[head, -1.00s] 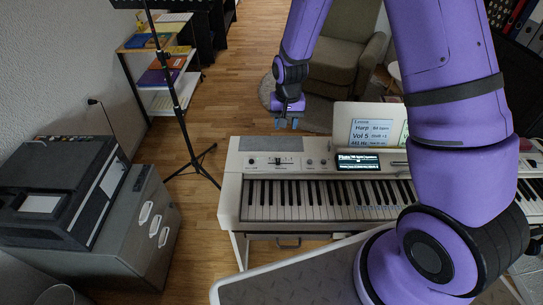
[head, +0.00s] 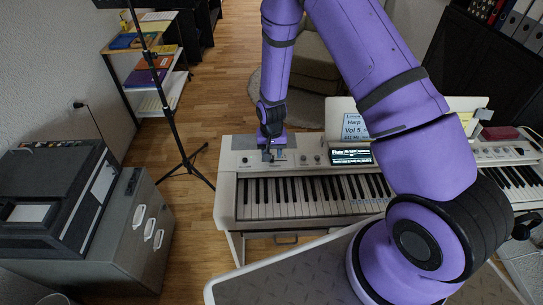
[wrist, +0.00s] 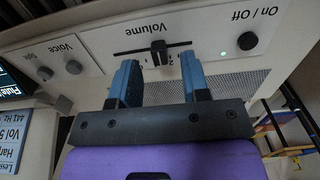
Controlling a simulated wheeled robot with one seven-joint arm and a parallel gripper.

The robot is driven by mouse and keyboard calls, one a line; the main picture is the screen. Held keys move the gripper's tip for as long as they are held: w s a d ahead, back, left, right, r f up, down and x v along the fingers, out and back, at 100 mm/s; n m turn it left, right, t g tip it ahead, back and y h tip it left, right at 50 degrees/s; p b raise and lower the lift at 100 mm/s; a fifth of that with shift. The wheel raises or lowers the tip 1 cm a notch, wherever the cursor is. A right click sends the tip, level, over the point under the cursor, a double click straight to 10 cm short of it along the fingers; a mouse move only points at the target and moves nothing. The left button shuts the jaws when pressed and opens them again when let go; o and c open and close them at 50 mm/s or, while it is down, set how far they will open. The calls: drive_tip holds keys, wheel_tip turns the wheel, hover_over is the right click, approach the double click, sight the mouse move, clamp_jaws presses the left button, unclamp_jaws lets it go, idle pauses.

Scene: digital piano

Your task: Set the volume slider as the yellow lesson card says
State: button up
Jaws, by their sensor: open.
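The volume slider's black knob (wrist: 158,52) stands near the middle of its dark track (wrist: 128,52) in the wrist view, where the panel appears upside down. My gripper (wrist: 161,76) is open, its two blue fingers on either side of the knob in the picture. I cannot tell if either finger touches it. In the head view my gripper (head: 268,153) is over the piano's left panel and hides the slider. A yellow card edge (head: 465,118) shows beside my arm, which hides its text. A separate light-blue lesson card (head: 355,126) reads Harp, Vol 5.
The On / Off button (wrist: 247,41) with a lit green light is beside the slider. Two Voice knobs (wrist: 73,67) are on its other side. The piano keys (head: 300,195) lie just in front of the panel. A black stand (head: 180,135) is left of the piano.

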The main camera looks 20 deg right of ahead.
sight(280, 161)
drive_tip(key=shift+f, duration=1.1)
drive_tip(key=shift+c, duration=0.4)
clamp_jaws()
drive_tip(key=shift+s+d, duration=0.25)
drive_tip(key=shift+d, duration=0.5)
drive_tip(key=shift+s+d, duration=0.25)
drive_tip(key=shift+d, duration=0.45)
drive_tip(key=shift+o, duration=0.4)
unclamp_jaws()
drive_tip(key=shift+r, duration=0.1)
wheel_tip(280, 161, up, 11)
